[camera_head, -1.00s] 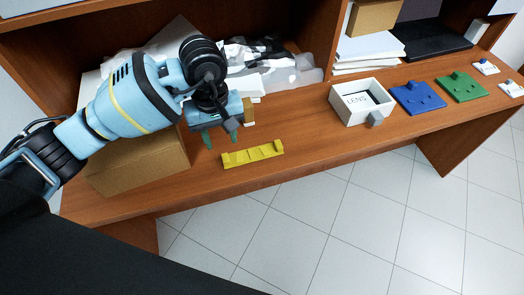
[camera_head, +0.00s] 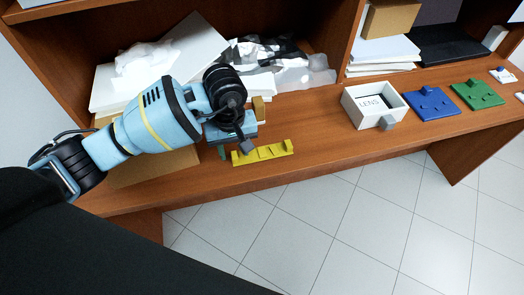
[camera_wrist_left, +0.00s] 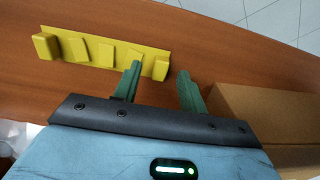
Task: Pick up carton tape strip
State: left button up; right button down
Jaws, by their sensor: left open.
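I cannot clearly make out a tape strip in either view. The brown carton (camera_head: 150,168) stands at the left of the desk, partly hidden behind my left arm. It also shows at the right in the left wrist view (camera_wrist_left: 265,112). My left gripper (camera_head: 233,152) points down over the desk between the carton and a yellow notched holder (camera_head: 270,151). Its green fingers are apart with nothing visibly held (camera_wrist_left: 159,72). In the wrist view the holder's near end shows beside the left finger. A small tan piece (camera_head: 259,108) sits behind the gripper, partly hidden.
A white box marked LENS (camera_head: 358,116), a blue plate (camera_head: 430,105) and a green plate (camera_head: 473,95) stand to the right. Papers and crumpled clear wrap (camera_head: 308,70) fill the back. The desk between the yellow holder and LENS box is clear.

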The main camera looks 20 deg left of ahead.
pick_arm(q)
jog(key=shift+f, duration=0.65)
pick_arm(e)
jog(key=shift+w, duration=0.2)
pick_arm(q)
jog(key=c, duration=0.4)
grip_shut()
pick_arm(e)
jog(key=shift+w, duration=0.1)
